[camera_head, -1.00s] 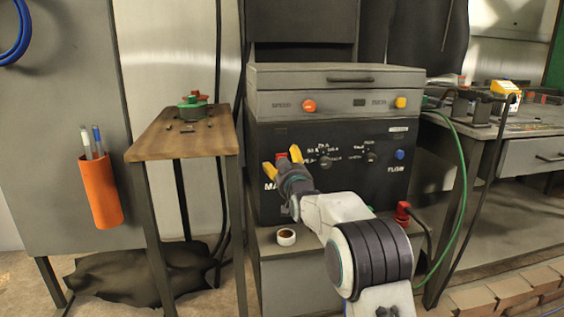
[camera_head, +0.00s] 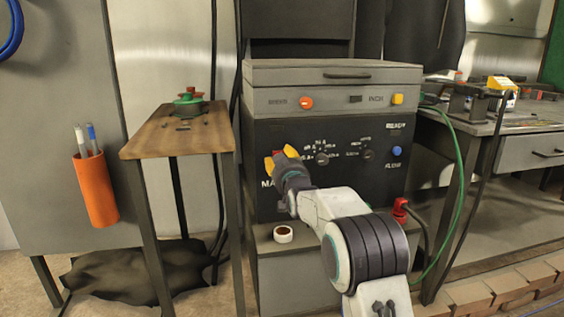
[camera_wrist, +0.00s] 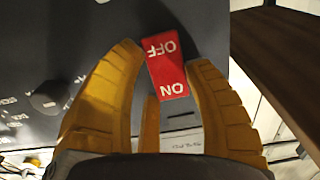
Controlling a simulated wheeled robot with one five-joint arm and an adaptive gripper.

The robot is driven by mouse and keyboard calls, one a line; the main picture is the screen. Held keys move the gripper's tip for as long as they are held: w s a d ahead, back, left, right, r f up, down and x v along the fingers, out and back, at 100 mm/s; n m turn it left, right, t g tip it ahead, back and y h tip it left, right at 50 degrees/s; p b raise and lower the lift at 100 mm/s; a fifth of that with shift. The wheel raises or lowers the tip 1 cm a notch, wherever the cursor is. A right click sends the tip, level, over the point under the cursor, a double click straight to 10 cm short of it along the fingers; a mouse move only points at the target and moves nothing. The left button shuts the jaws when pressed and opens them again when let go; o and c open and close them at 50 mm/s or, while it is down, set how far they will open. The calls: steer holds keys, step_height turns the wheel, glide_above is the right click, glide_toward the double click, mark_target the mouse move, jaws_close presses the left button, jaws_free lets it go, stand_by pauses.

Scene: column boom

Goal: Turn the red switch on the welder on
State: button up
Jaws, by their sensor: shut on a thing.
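The welder (camera_head: 335,101) is a grey and black cabinet in the middle of the head view. Its red switch (camera_wrist: 166,69) shows clearly in the wrist view, with the white words OFF and ON upside down, OFF at the top and ON at the bottom. My gripper (camera_wrist: 164,60) has yellow fingers and is shut on the red switch, one fingertip at each side. In the head view my gripper (camera_head: 279,158) is at the left of the black panel and mostly hides the switch. Which side of the switch is pressed in I cannot tell.
The panel has an orange knob (camera_head: 306,103), black dials (camera_head: 323,158) and a blue button (camera_head: 396,153). A small white cup (camera_head: 283,234) sits on the ledge below. A wooden side table (camera_head: 180,137) stands at left, and a green cable (camera_head: 463,190) hangs at right.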

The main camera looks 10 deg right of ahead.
steer(key=shift+r+g+p, duration=0.2)
steer(key=shift+g+p, duration=0.1)
steer(key=shift+p, duration=0.5)
steer(key=shift+c, duration=0.4)
steer(key=shift+a+f+g+p, duration=0.1)
steer(key=shift+g+p, duration=0.2)
steer(key=shift+p, duration=0.2)
steer(key=shift+f, duration=0.2)
steer(key=o, duration=1.2)
steer(key=shift+s+r, duration=0.25)
steer(key=shift+s, duration=1.7)
steer(key=shift+s+r, duration=0.3)
steer(key=shift+s, duration=1.7)
steer(key=shift+s+r, duration=0.25)
steer(key=shift+s, duration=1.7)
